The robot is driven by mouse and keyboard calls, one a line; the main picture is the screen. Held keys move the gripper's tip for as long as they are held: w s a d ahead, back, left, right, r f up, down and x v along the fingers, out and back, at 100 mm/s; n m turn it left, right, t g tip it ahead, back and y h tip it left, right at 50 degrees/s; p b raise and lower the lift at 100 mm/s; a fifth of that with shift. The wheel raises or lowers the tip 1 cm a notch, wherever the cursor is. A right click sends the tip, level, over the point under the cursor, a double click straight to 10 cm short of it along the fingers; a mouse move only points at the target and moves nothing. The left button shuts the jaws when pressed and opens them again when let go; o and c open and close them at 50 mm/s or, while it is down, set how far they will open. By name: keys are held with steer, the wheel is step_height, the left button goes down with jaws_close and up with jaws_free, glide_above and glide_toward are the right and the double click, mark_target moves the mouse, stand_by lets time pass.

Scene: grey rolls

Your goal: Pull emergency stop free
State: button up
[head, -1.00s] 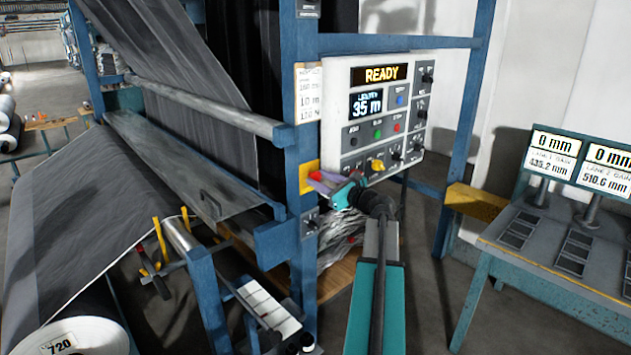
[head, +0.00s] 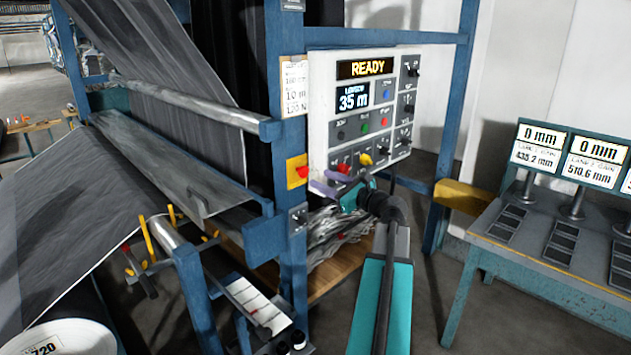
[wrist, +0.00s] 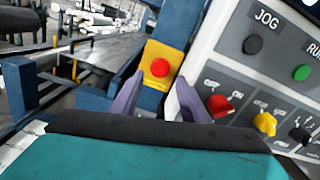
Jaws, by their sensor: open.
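The emergency stop is a red mushroom button (head: 303,172) on a yellow plate (head: 292,165), fixed to the blue post left of the control panel. In the wrist view the red button (wrist: 160,68) shows ahead, between and beyond the purple fingertips. My gripper (head: 329,180) is open, its two purple fingers apart and empty. In the wrist view my gripper (wrist: 158,95) has its right finger beside a red selector knob (wrist: 220,105) on the panel. Whether a finger touches the panel cannot be told. The button is not held.
The control panel (head: 330,125) reads READY and 35 m, with several buttons and knobs, including a yellow knob (wrist: 264,123) close to the right finger. The blue post (head: 290,225) stands below the plate. A desk with displays (head: 540,240) stands at right. Open floor lies between.

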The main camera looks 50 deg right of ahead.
steer(key=s+b, duration=0.1)
steer(key=s, duration=0.5)
steer(key=shift+s+a, duration=0.25)
steer(key=shift+s, duration=0.1)
stand_by(0.3)
